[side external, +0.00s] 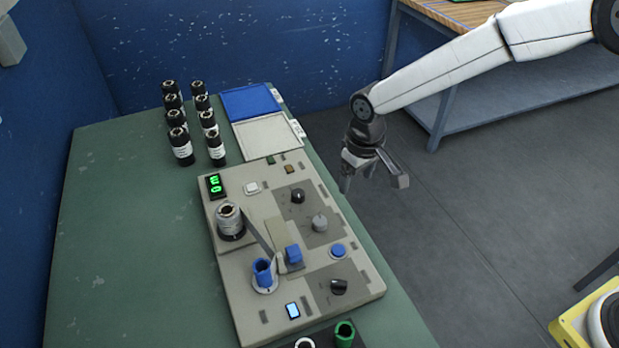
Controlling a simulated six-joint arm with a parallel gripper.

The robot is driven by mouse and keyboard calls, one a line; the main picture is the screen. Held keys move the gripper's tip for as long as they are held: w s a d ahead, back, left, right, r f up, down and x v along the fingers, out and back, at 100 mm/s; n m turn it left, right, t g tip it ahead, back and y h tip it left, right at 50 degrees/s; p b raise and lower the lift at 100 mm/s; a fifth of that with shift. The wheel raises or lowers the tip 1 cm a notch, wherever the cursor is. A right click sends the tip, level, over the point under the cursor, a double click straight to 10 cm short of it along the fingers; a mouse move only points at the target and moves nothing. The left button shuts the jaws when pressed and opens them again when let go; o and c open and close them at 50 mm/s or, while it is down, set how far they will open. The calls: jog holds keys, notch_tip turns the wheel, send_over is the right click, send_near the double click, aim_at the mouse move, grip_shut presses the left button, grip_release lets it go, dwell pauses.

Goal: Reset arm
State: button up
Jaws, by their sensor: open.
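My gripper (372,172) is open and empty. It hangs from my white arm, which reaches in from the upper right, and points down. In the picture it sits just right of the green table's edge, above and to the right of the grey machine panel (262,210). The panel carries a silver-topped cylinder (229,219), a blue spool (264,272), a blue block (293,254), dark and grey knobs, a blue button (338,250) and a green digit display (215,186). The gripper appears apart from all of these; its exact height cannot be told.
Several black cylinders (181,146) stand in two rows at the table's back. Beside them lie a blue tray (249,102) and a white tray (268,136). Green and white rolls (345,333) sit at the front. The green table's (130,250) left side is clear. A workbench (480,100) stands behind.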

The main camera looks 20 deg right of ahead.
jog(key=s+d+r+m+t, duration=0.1)
jog(key=s+d+r, duration=0.1)
jog(key=s+d, duration=0.6)
jog(key=s+d+r+m+t, duration=0.1)
jog(key=s+d+r+m, duration=0.1)
jog(key=s+d, duration=0.7)
jog(key=shift+s+d+r, duration=0.3)
jog(key=shift+d+r, duration=0.25)
jog(key=shift+d, duration=0.4)
jog(key=shift+w, duration=0.15)
